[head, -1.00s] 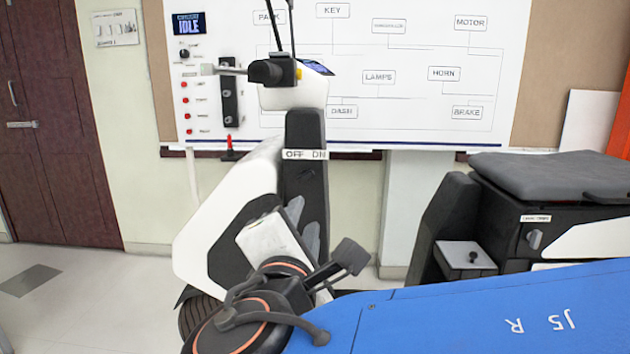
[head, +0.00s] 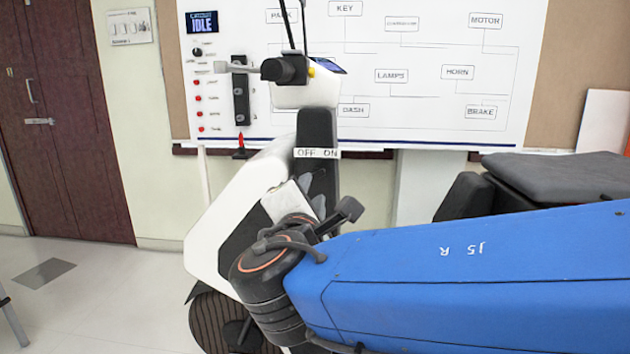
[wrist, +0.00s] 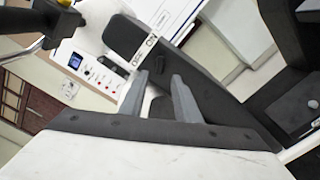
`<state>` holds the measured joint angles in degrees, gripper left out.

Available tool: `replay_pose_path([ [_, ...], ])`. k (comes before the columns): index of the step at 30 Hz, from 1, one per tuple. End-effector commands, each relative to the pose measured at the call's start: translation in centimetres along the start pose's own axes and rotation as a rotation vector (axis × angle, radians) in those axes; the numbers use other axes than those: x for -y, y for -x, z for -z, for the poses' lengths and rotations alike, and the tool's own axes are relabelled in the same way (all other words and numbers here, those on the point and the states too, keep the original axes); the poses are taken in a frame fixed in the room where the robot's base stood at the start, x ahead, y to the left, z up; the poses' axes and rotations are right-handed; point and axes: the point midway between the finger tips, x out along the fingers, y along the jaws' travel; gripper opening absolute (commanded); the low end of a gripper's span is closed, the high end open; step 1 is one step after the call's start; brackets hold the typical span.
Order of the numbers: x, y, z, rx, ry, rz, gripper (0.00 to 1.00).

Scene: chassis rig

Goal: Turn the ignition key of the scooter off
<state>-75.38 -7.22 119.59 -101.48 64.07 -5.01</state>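The white and black scooter (head: 231,203) stands ahead of me, its steering column rising to the handlebar. A white OFF ON label (head: 317,153) crosses the dark column; it also shows in the wrist view (wrist: 144,50), tilted. My gripper (wrist: 160,80) is open and empty. Its two grey fingers stand apart in front of the dark panel, just below the label in the picture. In the head view my arm partly hides the gripper.
A whiteboard (head: 420,122) with labelled boxes and an IDLE display (head: 202,22) stands behind the scooter. The handlebar (head: 284,69) is above the label. The dark grey seat (head: 568,176) is at right. Floor (head: 100,290) is free at left.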

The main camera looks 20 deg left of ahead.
Motion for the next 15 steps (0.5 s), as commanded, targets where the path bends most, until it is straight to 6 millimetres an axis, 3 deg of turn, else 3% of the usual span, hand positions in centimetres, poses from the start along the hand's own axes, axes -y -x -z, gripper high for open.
replay_pose_path([
  [6, 0.1, -3.5, -0.1, 0.002, 0.002, 0.002, 0.3],
  [15, 0.1, -6.9, -0.1, 0.001, 0.001, 0.002, 0.3],
])
